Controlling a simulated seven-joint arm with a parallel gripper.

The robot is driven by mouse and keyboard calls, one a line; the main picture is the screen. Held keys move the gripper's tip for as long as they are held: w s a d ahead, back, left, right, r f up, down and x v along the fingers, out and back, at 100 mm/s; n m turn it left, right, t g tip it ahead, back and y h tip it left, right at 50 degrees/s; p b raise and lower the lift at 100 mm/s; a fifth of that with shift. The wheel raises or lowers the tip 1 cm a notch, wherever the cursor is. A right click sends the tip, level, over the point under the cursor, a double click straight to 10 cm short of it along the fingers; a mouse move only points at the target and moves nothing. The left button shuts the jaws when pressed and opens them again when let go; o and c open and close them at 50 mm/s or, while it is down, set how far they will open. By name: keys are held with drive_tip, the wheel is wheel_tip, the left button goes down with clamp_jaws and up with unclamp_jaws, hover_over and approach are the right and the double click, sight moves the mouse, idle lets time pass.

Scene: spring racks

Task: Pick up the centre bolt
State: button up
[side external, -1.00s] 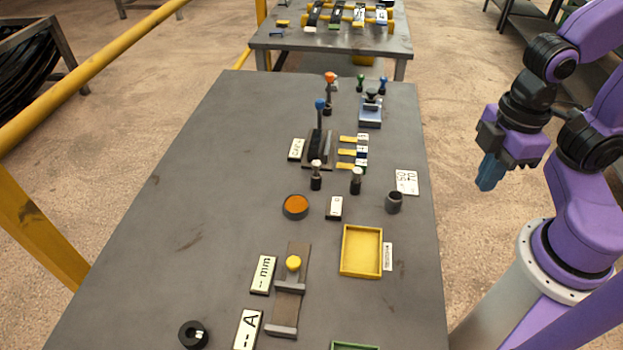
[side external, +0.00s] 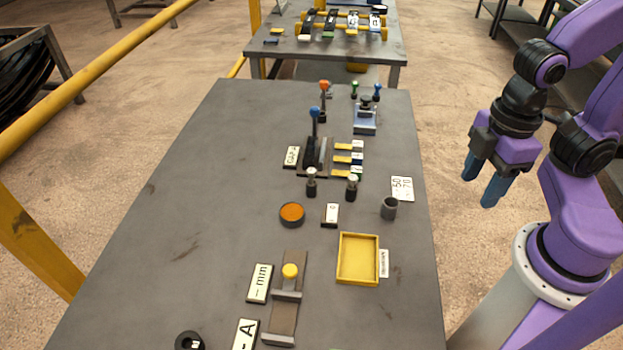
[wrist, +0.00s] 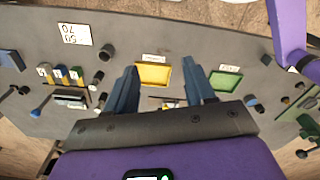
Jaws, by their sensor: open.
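My gripper (side external: 481,193) hangs open and empty in the side external view, out to the right of the grey table (side external: 190,220). Its two blue fingers are apart; they also frame the lower middle of the wrist view (wrist: 160,68). No part is plainly marked as the centre bolt. Two upright dark pins with pale heads, a left pin (side external: 311,183) and a right pin (side external: 352,188), stand mid-table. I cannot tell which of these, if any, is the bolt.
A yellow tray (side external: 358,281), a dark cup (side external: 389,208) and an orange-filled round dish (side external: 291,214) lie near the pins. A green tray (wrist: 226,82) shows in the wrist view. The table's left side is largely clear.

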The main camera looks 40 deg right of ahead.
drive_tip(key=w+a+r+n, duration=0.1)
drive_tip(key=w+a+n, duration=0.2)
drive_tip(key=w+a, duration=0.35)
drive_tip(key=n, duration=1.1)
hover_over(311, 170)
wheel_tip(311, 170, down, 3)
wheel_tip(311, 170, down, 17)
drive_tip(key=shift+s+f, duration=0.1)
clamp_jaws()
